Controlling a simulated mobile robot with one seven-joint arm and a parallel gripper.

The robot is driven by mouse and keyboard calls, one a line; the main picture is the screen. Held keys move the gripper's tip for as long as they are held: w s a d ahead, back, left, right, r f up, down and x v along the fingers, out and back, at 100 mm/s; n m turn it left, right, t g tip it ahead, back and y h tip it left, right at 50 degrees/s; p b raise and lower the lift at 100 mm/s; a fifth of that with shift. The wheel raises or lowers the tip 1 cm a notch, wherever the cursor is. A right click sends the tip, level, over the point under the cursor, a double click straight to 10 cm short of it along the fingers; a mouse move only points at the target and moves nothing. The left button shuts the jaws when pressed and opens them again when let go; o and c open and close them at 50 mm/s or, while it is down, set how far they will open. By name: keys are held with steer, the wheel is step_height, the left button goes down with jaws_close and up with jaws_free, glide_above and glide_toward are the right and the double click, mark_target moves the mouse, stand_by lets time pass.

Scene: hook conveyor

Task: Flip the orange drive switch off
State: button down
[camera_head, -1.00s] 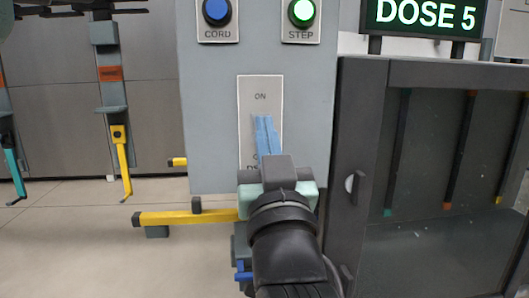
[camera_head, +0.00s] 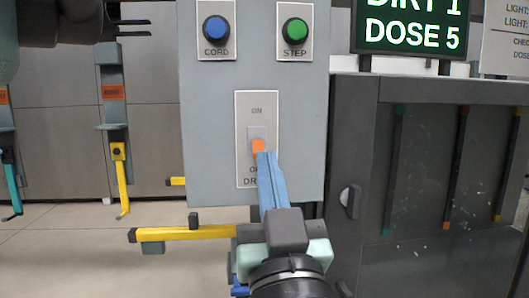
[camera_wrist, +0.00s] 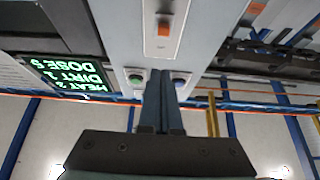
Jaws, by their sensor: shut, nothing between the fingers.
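The orange drive switch (camera_head: 258,148) is on a pale plate (camera_head: 243,110) marked ON at the top, with a partly covered OFF label below. Its orange lever points down, toward the OFF end. In the wrist view the switch (camera_wrist: 164,28) appears upside down, its orange part on the side away from the buttons. My gripper (camera_head: 266,155) has its blue fingers shut and empty. Their tips overlap the lower edge of the lever in the head view. In the wrist view the fingertips (camera_wrist: 163,72) look apart from the lever; exact contact cannot be told.
A blue CORD button (camera_head: 216,29) and a green STEP button (camera_head: 295,31) sit above on the grey panel (camera_head: 205,130). A dark cabinet (camera_head: 350,110) stands close at right. A yellow bar (camera_head: 190,233) sticks out low at left. A display (camera_head: 408,28) reads DIRT 1, DOSE 5.

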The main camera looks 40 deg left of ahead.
steer(key=v, duration=0.2)
steer(key=shift+s+d+f+b, duration=0.2)
steer(key=shift+f+b, duration=0.15)
